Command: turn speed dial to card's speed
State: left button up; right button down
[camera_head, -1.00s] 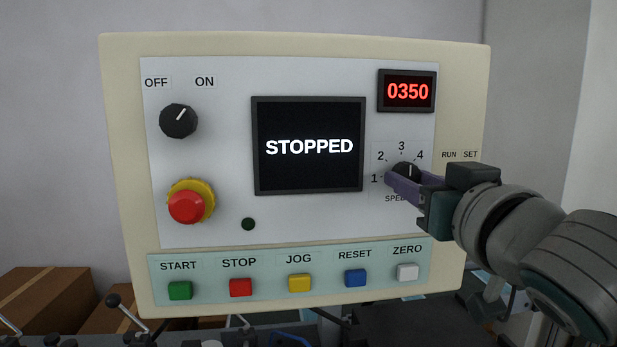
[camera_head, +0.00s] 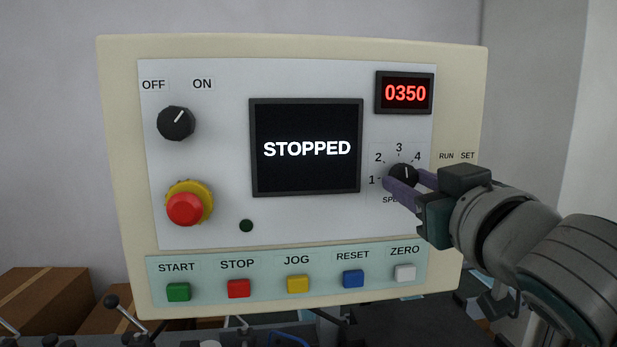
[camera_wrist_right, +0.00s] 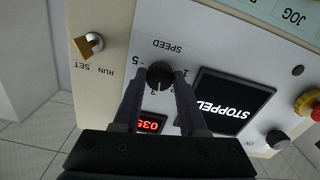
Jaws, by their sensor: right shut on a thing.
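The black speed dial (camera_head: 405,173) sits at the right of the control panel, below the red 0350 display, with numbers around it. Its white mark points roughly up, near 3. My right gripper (camera_head: 403,181) reaches in from the right, its purple fingers shut on the dial. In the right wrist view the dial (camera_wrist_right: 159,75) sits between the two fingertips, its mark toward the 3. The fingers hide some numbers and part of the SPEED label. No card shows. My left gripper is not in view.
A screen (camera_head: 306,148) reading STOPPED is left of the dial. An OFF/ON knob (camera_head: 176,123) and a red emergency button (camera_head: 186,208) are further left. Coloured buttons line the bottom. A brass key switch (camera_wrist_right: 88,45) is beside the dial in the wrist view.

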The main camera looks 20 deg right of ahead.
jog(key=n+p, duration=0.1)
jog(key=n, duration=0.4)
jog(key=shift+r, duration=0.1)
jog(key=shift+n, duration=1.3)
jog(key=shift+c, duration=2.2)
grip_release()
jog(key=shift+s, duration=0.1)
